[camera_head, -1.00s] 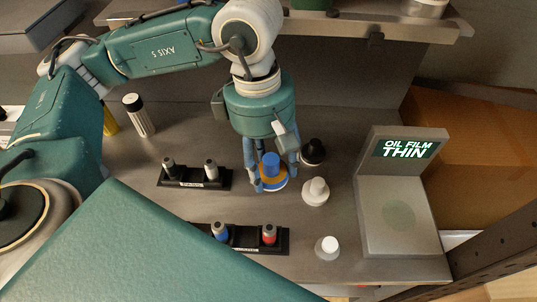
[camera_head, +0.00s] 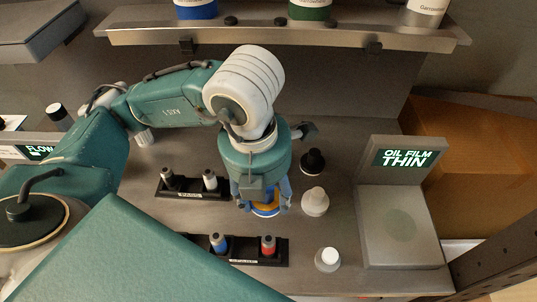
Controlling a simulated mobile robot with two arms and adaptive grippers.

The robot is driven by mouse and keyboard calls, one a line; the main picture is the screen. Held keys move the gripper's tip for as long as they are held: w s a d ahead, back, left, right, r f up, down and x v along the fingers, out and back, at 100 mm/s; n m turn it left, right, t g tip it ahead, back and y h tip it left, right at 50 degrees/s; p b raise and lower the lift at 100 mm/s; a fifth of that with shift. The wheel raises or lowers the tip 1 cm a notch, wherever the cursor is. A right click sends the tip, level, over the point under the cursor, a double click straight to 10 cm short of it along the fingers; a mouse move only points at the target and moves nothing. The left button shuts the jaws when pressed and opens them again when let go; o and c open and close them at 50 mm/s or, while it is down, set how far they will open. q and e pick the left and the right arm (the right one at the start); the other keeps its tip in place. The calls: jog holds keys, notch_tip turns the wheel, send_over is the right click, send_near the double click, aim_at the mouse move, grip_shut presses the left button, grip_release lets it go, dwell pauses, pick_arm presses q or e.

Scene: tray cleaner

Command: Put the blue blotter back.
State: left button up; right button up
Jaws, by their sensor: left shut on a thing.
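My left gripper (camera_head: 265,202) points down over the grey worktop and is shut on the blue blotter (camera_head: 266,211). The blotter shows a blue edge and an orange-yellow band below the fingers; its upper part is mostly hidden by the gripper. I cannot tell whether it touches the worktop. My right gripper is not in view.
A black knobbed piece (camera_head: 312,161) stands behind the white one. Two black racks (camera_head: 192,193) (camera_head: 244,258) hold small bottles. A white-capped jar (camera_head: 328,260) stands in front. The "OIL FILM THIN" display stand (camera_head: 398,235) is right. A shelf (camera_head: 350,40) with containers crosses the back.

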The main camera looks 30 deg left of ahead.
pick_arm(q)
jog(key=w+a+p, duration=0.1)
jog(key=w+a, duration=0.3)
jog(key=w, duration=0.4)
jog(key=w+a+p, duration=0.2)
jog(key=w+a, duration=0.2)
jog(key=w, duration=0.4)
notch_tip(320, 180, down, 8)
jog(key=shift+r+p, duration=0.2)
jog(key=shift+p, duration=0.45)
jog(key=shift+f, duration=0.3)
notch_tip(320, 180, down, 3)
jog(key=shift+r+p, duration=0.15)
jog(key=shift+p, duration=0.65)
jog(key=shift+w+a+f, duration=0.1)
jog(key=shift+w+f, duration=0.05)
jog(key=shift+f, duration=0.1)
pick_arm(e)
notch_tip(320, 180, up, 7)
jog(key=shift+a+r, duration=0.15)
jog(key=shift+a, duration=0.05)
pick_arm(q)
jog(key=shift+f, duration=0.1)
